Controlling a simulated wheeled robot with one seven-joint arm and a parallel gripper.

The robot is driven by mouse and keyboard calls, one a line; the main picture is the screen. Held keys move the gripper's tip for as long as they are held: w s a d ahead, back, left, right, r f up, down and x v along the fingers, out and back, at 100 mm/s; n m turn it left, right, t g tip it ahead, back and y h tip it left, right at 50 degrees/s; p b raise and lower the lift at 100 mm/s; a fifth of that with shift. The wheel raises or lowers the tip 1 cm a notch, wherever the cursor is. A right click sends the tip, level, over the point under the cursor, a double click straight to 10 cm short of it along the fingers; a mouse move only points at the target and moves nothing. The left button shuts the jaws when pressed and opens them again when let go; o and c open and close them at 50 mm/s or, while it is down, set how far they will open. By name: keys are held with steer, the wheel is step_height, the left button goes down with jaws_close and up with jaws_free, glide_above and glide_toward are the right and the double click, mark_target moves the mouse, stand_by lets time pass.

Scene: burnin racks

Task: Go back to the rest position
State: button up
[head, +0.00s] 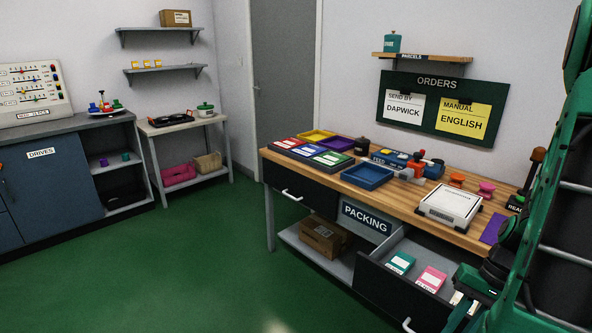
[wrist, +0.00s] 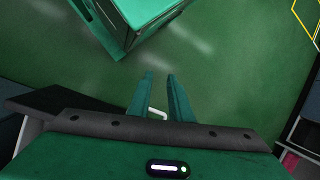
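My gripper shows in the wrist view (wrist: 160,77) with its two green fingers apart and nothing held between them. A pale bar, which looks like a handle, shows behind the fingers; I cannot tell whether they touch it. In the head view my green and black arm fills the right edge, in front of the packing bench (head: 335,178). An open drawer (head: 375,297) stands out from the bench, close to the arm's lower end. It holds a teal box (head: 401,262) and a pink box (head: 431,279).
The bench top carries a white scale (head: 450,205), a blue tray (head: 367,176) and coloured bins (head: 313,147). A cardboard box (head: 323,236) lies on the shelf below. The green floor (head: 190,265) is clear left of the bench. A blue cabinet (head: 70,180) stands at the far left.

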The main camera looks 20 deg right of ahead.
steer(key=s+a+r+n+h, duration=0.1)
steer(key=a+r+h, duration=0.1)
steer(key=r, duration=0.5)
steer(key=s+a+r+n+h, duration=0.1)
steer(key=a+r+h, duration=0.1)
steer(key=r, duration=0.6)
steer(key=shift+a+t, duration=0.3)
steer(key=shift+a, duration=0.45)
steer(key=shift+s, duration=0.1)
steer(key=shift+w+f+h, duration=0.3)
steer(key=shift+w, duration=0.3)
stand_by(0.5)
